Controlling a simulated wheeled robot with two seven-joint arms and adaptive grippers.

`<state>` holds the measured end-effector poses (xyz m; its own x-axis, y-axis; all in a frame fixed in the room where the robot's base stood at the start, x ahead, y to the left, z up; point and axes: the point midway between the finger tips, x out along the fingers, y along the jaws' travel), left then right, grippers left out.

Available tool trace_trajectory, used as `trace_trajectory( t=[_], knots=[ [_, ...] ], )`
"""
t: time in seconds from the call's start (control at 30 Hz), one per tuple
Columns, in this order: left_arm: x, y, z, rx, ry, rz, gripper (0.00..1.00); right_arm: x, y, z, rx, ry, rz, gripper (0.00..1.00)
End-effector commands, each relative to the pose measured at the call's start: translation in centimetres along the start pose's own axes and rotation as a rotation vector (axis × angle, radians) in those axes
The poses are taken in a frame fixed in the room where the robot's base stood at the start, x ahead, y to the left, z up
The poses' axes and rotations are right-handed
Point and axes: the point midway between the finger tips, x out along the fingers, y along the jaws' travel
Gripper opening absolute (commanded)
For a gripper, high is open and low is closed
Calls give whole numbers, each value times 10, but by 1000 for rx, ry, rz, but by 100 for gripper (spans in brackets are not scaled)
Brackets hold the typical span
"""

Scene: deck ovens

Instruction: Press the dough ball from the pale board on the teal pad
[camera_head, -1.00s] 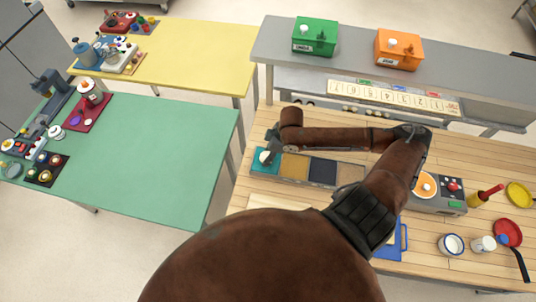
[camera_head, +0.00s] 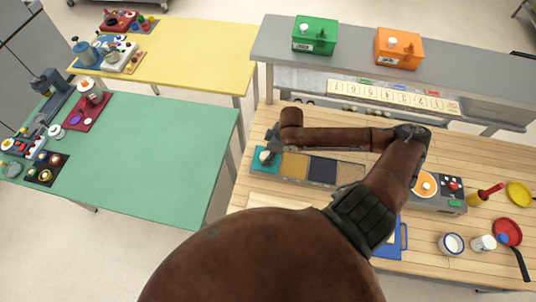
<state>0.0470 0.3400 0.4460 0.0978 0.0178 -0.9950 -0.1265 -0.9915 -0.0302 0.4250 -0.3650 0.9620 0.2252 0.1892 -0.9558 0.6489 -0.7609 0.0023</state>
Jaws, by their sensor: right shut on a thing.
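The teal pad (camera_head: 258,165) is the leftmost of a row of pads on the wooden table. My right gripper (camera_head: 267,153) reaches over it from the right and points down at it. It is shut on the small white dough ball (camera_head: 264,156), which shows at its fingertips, at or just above the pad; I cannot tell whether it touches. The pale board (camera_head: 270,201) lies nearer, largely hidden behind my arm. My left gripper is not in view.
Ochre (camera_head: 295,166), dark blue (camera_head: 322,171) and tan (camera_head: 350,174) pads continue the row to the right. A green table (camera_head: 160,150) is at left.

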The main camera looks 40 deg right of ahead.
Motion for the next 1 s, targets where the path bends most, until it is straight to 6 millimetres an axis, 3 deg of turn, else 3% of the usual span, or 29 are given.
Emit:
trace_trajectory(
  t=[1.0],
  knots=[
    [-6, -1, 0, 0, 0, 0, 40, 1, 0, 0, 0, 1, 0, 16]
  ],
)
